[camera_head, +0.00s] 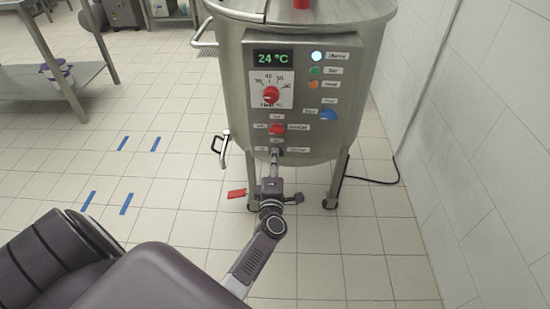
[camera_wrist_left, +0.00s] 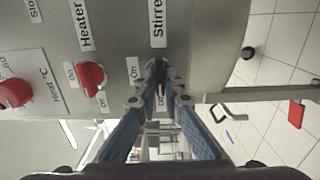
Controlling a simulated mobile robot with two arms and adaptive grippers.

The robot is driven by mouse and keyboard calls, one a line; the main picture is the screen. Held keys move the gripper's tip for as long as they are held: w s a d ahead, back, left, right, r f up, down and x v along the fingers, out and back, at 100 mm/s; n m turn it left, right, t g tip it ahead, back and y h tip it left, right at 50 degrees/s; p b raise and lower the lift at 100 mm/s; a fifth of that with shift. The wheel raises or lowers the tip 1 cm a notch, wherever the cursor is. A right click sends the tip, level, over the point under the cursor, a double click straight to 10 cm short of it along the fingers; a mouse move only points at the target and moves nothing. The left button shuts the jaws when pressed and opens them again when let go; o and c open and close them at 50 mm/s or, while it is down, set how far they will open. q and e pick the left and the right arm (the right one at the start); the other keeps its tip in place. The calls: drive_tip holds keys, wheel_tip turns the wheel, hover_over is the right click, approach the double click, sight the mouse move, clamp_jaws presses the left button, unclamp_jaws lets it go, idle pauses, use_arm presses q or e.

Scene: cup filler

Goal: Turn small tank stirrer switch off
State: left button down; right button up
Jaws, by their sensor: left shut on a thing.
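The small tank (camera_head: 228,60) is a round steel vessel on legs with a control panel on its front. The stirrer switch (camera_head: 276,151) is a small dark knob at the panel's bottom, below the red heater switch (camera_head: 277,129). In the left wrist view, the stirrer switch (camera_wrist_left: 157,68) sits below the "Stirrer" label, with "On" and "Off" labels near it. My left gripper (camera_head: 272,161) reaches up to it from below. Its fingertips (camera_wrist_left: 160,86) are shut on the dark knob and partly hide it, so its exact turn is unclear. My right gripper is not in view.
The panel has a temperature dial (camera_head: 271,94), a 24 °C display (camera_head: 275,60), lit buttons (camera_head: 316,56) and a blue knob (camera_head: 328,116). A valve handle (camera_head: 222,148) and a red handle (camera_head: 237,193) are at lower left. A tiled wall (camera_head: 480,150) stands right.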

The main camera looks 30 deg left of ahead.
use_arm(q)
drive_tip(key=shift+f, duration=0.1)
drive_tip(key=c, duration=2)
unclamp_jaws()
drive_tip(key=shift+c, duration=0.2)
drive_tip(key=v, duration=0.7)
drive_tip(key=shift+s+d, duration=0.2)
drive_tip(key=shift+s, duration=0.05)
